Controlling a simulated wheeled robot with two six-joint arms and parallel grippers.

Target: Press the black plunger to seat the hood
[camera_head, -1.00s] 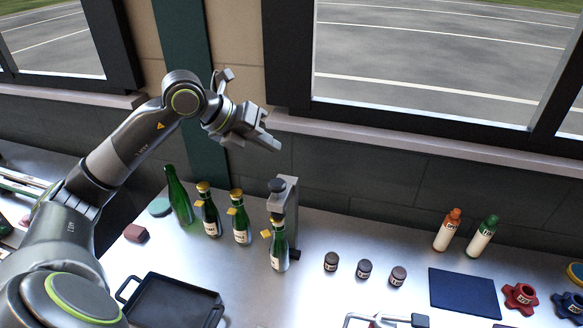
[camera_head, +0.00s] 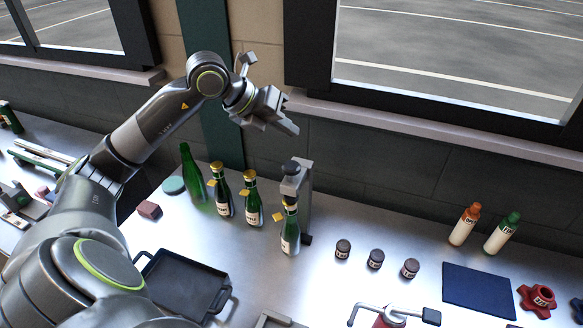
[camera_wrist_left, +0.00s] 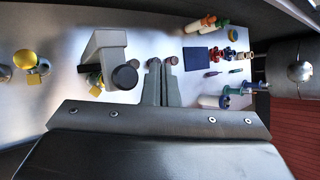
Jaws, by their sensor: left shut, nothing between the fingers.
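My left gripper (camera_head: 292,128) is shut and empty, in the air above and behind the grey press stand. The black plunger (camera_head: 291,167) is the dark knob on top of the grey press stand (camera_head: 303,205). In the left wrist view the plunger (camera_wrist_left: 125,77) lies left of my shut fingertips (camera_wrist_left: 162,64), apart from them. A green bottle (camera_head: 290,236) stands upright at the press, below its head; its top is partly hidden, so I cannot tell how the hood sits. My right gripper is not in view.
Two gold-topped bottles (camera_head: 252,203) (camera_head: 222,195) and a plain green bottle (camera_head: 192,178) stand left of the press. Several small dark jars (camera_head: 376,259) stand to the right. A black tray (camera_head: 180,285) lies in front. The wall and window sill are close behind.

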